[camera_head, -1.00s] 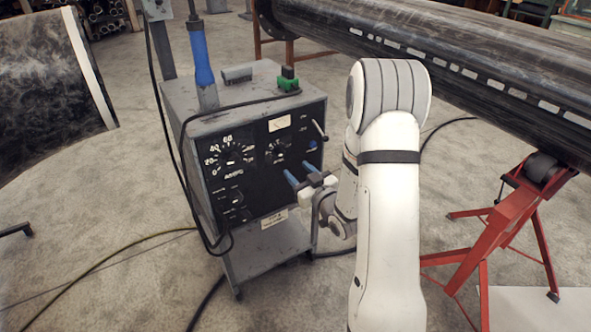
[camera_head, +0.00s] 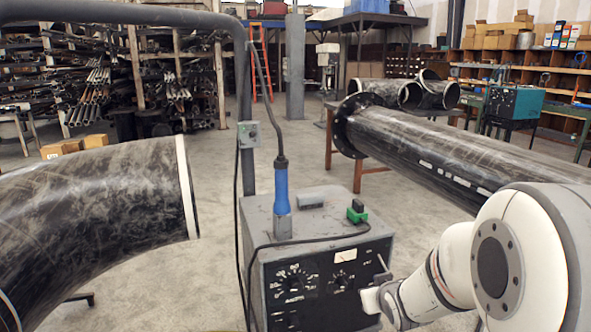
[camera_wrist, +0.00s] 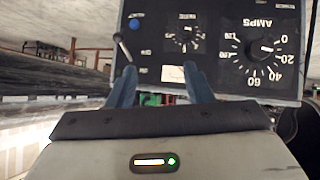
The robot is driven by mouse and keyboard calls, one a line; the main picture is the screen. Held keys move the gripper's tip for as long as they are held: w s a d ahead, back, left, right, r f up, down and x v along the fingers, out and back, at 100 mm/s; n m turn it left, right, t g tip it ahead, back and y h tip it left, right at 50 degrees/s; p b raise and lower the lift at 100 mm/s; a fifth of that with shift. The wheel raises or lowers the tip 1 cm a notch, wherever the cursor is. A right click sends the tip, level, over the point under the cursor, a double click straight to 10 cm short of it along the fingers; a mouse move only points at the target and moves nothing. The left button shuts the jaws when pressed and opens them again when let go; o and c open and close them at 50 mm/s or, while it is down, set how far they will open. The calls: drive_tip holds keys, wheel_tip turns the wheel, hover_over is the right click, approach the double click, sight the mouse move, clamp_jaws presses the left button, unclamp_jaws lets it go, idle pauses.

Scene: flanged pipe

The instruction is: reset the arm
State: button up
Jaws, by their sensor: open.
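My gripper (camera_wrist: 160,82) is open in the wrist view, with two blue fingers apart and nothing between them. The fingers point at the front panel of a grey welding machine (camera_wrist: 225,60), which appears upside down there. Any gap between fingertips and panel is hard to judge. In the head view my white arm reaches in from the lower right, and its wrist end is beside the right part of the machine's panel (camera_head: 325,275). A small lever (camera_wrist: 122,45) on the panel is close to the left finger in the wrist view.
A large black elbow pipe (camera_head: 100,205) lies left of the machine. A long flanged pipe (camera_head: 440,150) runs behind my arm at right. A grey post and cable (camera_head: 246,110) rise behind the machine. Open floor (camera_head: 215,265) shows between elbow and machine.

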drive_tip(key=s+a+r+g+p, duration=0.1)
drive_tip(key=s+r, duration=0.3)
drive_tip(key=s, duration=0.4)
drive_tip(key=s+a+r+m+g+p, duration=0.1)
drive_tip(key=s+r+g+p, duration=0.3)
drive_tip(key=s, duration=0.4)
drive_tip(key=s+a+r+m+g+p, duration=0.1)
drive_tip(key=s+a+r+g+p, duration=0.1)
drive_tip(key=s+r, duration=0.3)
drive_tip(key=s+g, duration=0.1)
drive_tip(key=s, duration=0.2)
drive_tip(key=shift+a+r, duration=0.3)
drive_tip(key=shift+c, duration=0.3)
